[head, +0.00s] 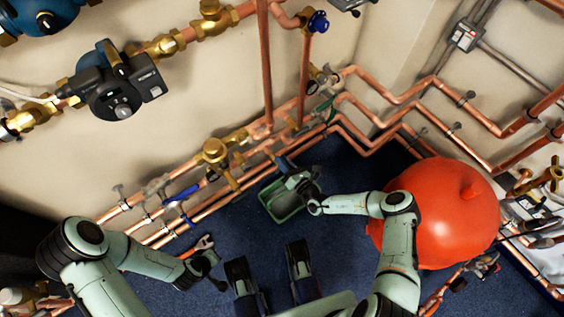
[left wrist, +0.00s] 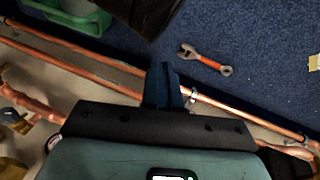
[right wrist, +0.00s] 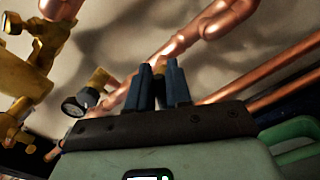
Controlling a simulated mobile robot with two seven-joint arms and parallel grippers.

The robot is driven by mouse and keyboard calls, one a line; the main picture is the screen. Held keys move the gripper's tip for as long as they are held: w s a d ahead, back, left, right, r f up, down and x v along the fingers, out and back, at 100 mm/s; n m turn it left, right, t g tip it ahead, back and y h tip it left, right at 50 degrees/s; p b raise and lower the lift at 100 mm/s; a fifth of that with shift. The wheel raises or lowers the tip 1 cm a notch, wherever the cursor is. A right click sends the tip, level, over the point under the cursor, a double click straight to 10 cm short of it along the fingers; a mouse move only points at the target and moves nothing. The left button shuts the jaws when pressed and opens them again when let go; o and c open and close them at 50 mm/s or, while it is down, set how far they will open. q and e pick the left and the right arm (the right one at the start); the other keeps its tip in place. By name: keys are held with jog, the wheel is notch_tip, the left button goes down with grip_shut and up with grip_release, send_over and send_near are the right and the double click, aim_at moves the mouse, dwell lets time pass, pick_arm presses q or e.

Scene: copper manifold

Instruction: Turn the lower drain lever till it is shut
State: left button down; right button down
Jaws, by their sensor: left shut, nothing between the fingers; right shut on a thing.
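My right gripper (head: 284,163) reaches in to the copper pipe run at the wall, above a green tray. In the right wrist view its blue fingers (right wrist: 163,85) are close together on something small, mostly hidden between them. It is at the place of a drain fitting on the pipes, but I cannot make out the lever or its angle. A blue-handled lever (head: 188,193) shows on the pipes further left, away from the gripper. My left gripper (head: 218,284) is shut and empty over the blue floor; its fingers also show in the left wrist view (left wrist: 164,86).
A green tray (head: 268,208) stands on the floor below the right gripper. A red-handled wrench (head: 204,243) lies on the floor near the left gripper. A large red tank (head: 440,215) stands right of the right arm. Copper pipes (head: 345,130) and a brass valve (head: 215,150) line the wall.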

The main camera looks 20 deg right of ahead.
jog(key=m, duration=0.2)
jog(key=shift+d+f+m+b, duration=0.25)
jog(key=shift+f+m+b, duration=0.05)
jog(key=shift+f+m, duration=0.1)
pick_arm(q)
jog(key=s+a+f+g+b, duration=0.1)
jog(key=s+f+b, duration=0.1)
jog(key=s+f, duration=0.2)
jog(key=shift+s+f+g+b, duration=0.3)
jog(key=shift+s+f+g, duration=0.1)
jog(key=shift+f, duration=0.3)
pick_arm(e)
jog(key=shift+w+d+f+m, duration=0.1)
jog(key=shift+f+m, duration=0.2)
jog(key=shift+m, duration=1.2)
jog(key=shift+d+f+m, duration=0.1)
jog(key=shift+f+m, duration=0.2)
jog(key=shift+m, duration=1.2)
jog(key=shift+w+d+f+m, duration=0.1)
jog(key=shift+f+m, duration=0.2)
jog(key=shift+m, duration=1.2)
pick_arm(q)
jog(key=shift+a, duration=0.1)
pick_arm(e)
jog(key=shift+s, duration=0.1)
jog(key=c, duration=1.1)
grip_release()
